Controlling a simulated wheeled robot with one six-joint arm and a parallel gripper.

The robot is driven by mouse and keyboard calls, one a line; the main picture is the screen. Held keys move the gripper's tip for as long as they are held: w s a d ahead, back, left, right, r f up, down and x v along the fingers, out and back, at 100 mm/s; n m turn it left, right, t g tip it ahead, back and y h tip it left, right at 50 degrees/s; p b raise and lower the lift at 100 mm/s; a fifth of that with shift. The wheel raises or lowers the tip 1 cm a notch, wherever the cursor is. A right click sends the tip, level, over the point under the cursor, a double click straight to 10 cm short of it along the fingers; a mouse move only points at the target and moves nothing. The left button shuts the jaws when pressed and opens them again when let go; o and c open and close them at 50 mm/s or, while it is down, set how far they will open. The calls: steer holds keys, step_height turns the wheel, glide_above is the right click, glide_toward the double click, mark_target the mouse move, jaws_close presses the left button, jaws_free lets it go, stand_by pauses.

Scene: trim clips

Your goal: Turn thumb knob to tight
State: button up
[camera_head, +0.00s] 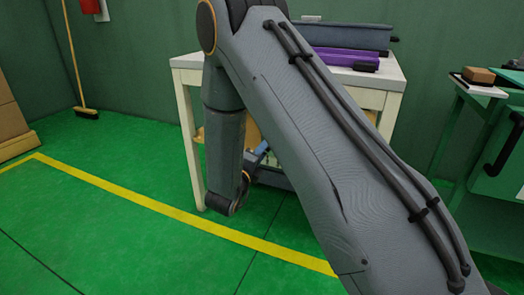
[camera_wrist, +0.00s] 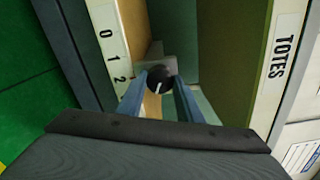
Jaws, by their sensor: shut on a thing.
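The thumb knob (camera_wrist: 161,78) is a small round black knob with a white mark on its face, near the middle of the wrist view. My gripper (camera_wrist: 158,90) has its two blue-grey fingers on either side of the knob and is shut on it. A pale strip (camera_wrist: 109,42) with the numbers 0, 1 and 2 runs to the left of the knob. No "tight" marking can be made out. In the head view my arm hides the knob.
A white label reading TOTES (camera_wrist: 279,57) is on the right in the wrist view. In the head view a white table (camera_head: 185,62) bears a purple thing (camera_head: 345,57) and a grey one.

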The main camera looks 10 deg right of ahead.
steer(key=m+p, duration=0.1)
steer(key=m, duration=1.1)
steer(key=shift+f+m, duration=0.1)
steer(key=shift+m, duration=0.2)
stand_by(0.4)
steer(key=o, duration=1)
steer(key=shift+o, duration=0.2)
steer(key=shift+s+a, duration=0.1)
steer(key=shift+a, duration=0.05)
steer(key=p+v, duration=0.2)
steer(key=v, duration=0.5)
steer(key=shift+s, duration=0.25)
steer(key=shift+a, duration=0.15)
